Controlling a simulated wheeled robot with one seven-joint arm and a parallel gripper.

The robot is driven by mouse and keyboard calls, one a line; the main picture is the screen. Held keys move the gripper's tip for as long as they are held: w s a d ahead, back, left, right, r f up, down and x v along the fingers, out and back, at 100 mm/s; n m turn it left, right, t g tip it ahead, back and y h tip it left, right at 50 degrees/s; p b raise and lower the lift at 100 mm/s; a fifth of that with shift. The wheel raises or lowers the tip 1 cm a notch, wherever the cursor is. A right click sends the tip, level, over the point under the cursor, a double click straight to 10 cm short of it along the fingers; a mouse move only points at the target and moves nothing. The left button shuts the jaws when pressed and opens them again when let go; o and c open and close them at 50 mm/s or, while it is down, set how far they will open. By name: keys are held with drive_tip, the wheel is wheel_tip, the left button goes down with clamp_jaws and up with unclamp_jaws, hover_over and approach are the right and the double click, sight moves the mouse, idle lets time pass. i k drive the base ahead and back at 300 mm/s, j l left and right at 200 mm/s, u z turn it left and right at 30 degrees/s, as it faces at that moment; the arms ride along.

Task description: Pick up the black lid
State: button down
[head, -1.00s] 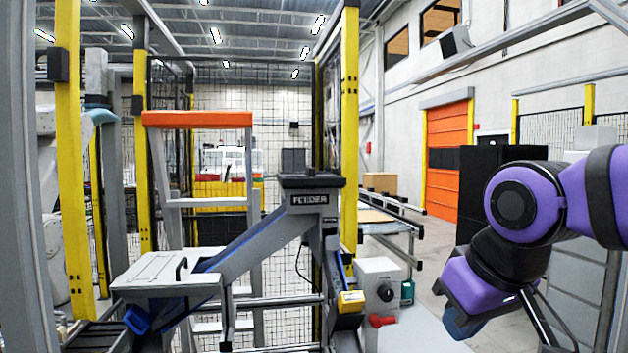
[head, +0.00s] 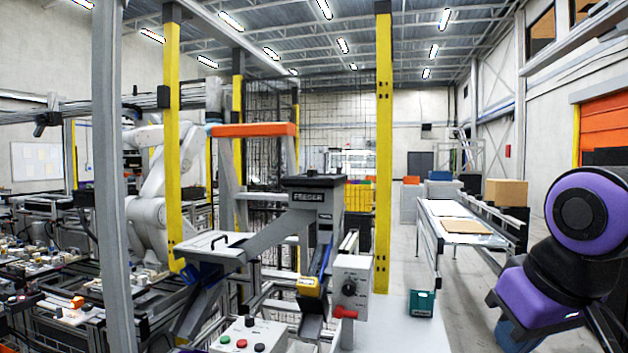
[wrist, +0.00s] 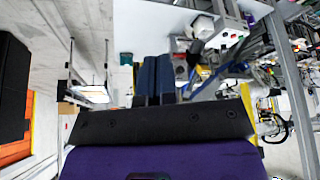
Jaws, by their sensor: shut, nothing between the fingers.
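A flat black lid (head: 313,181) lies on top of the grey feeder unit (head: 310,198), a little right of the middle in the head view. I cannot make it out in the wrist view. My gripper shows in the wrist view as two dark blue fingers (wrist: 156,62) side by side, shut and empty. In the head view my purple and black arm hangs at the right, with the gripper low and partly cut off by the bottom edge. It is well to the right of the lid and apart from it.
Yellow posts (head: 384,150) stand beside the feeder. A grey control box (head: 351,285) with a red handle is below it, and a teal bin (head: 421,303) is on the pale surface beside the box. A button box (head: 250,338) is at the bottom. A conveyor table (head: 460,228) stands behind.

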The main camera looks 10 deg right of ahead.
sight(312, 178)
drive_tip(key=k+l+u, duration=0.1)
drive_tip(key=l, duration=0.15)
drive_tip(key=i+j+u, duration=0.15)
drive_tip(key=u, duration=0.25)
drive_tip(key=i+j+u, duration=0.2)
drive_tip(key=u, duration=0.2)
drive_tip(key=i+j+u, duration=0.2)
drive_tip(key=u, duration=0.15)
drive_tip(key=i+j+u, duration=0.15)
drive_tip(key=i+u, duration=0.25)
drive_tip(key=i, duration=0.2)
drive_tip(key=i+z, duration=0.25)
drive_tip(key=z, duration=0.15)
drive_tip(key=i+z, duration=0.2)
drive_tip(key=z, duration=0.2)
